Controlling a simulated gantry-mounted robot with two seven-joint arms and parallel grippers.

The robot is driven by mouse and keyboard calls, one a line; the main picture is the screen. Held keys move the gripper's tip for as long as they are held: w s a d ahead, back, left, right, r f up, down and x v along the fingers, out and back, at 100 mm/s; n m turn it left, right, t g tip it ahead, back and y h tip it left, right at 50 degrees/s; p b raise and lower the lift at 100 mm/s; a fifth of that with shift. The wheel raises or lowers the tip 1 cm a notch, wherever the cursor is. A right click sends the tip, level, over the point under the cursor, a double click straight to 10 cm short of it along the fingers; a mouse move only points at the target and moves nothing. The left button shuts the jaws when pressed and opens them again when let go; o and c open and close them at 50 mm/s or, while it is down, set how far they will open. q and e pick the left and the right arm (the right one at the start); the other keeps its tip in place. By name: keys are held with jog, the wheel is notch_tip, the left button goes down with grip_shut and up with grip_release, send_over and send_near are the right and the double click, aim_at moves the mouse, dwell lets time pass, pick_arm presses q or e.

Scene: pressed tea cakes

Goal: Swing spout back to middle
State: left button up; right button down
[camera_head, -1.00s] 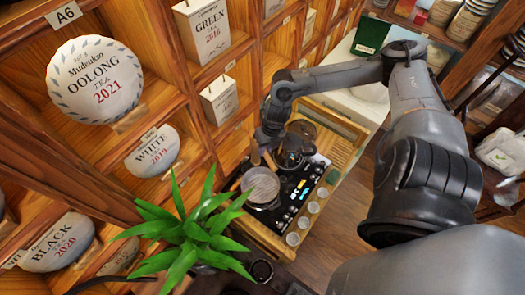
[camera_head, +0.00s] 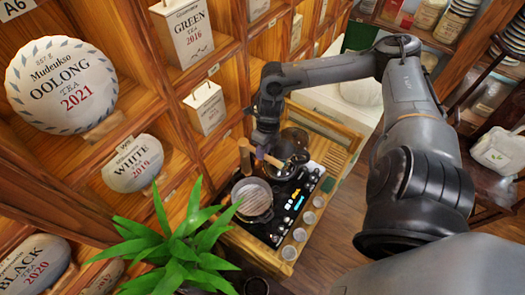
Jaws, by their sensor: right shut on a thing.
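My right gripper (camera_head: 262,147) reaches down over the tea station from the upper right. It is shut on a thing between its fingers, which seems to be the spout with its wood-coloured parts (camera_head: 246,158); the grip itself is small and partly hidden. The spout stands at the back of the station, between a round pot (camera_head: 252,197) in front and a dark glass kettle (camera_head: 290,147) behind to the right. I cannot tell exactly where its outlet points. My left gripper is out of view.
A black control panel (camera_head: 297,201) with lit marks lies right of the pot, with several small cups (camera_head: 299,234) along the front edge. A leafy plant (camera_head: 178,245) stands close at the lower left. Shelves with tea cakes (camera_head: 62,86) rise on the left.

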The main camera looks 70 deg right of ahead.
jog(key=c, duration=1)
grip_release()
jog(key=shift+r, duration=0.15)
notch_tip(320, 180, up, 10)
jog(key=d, duration=0.2)
jog(key=shift+s+r+b, duration=0.2)
jog(key=shift+b, duration=0.15)
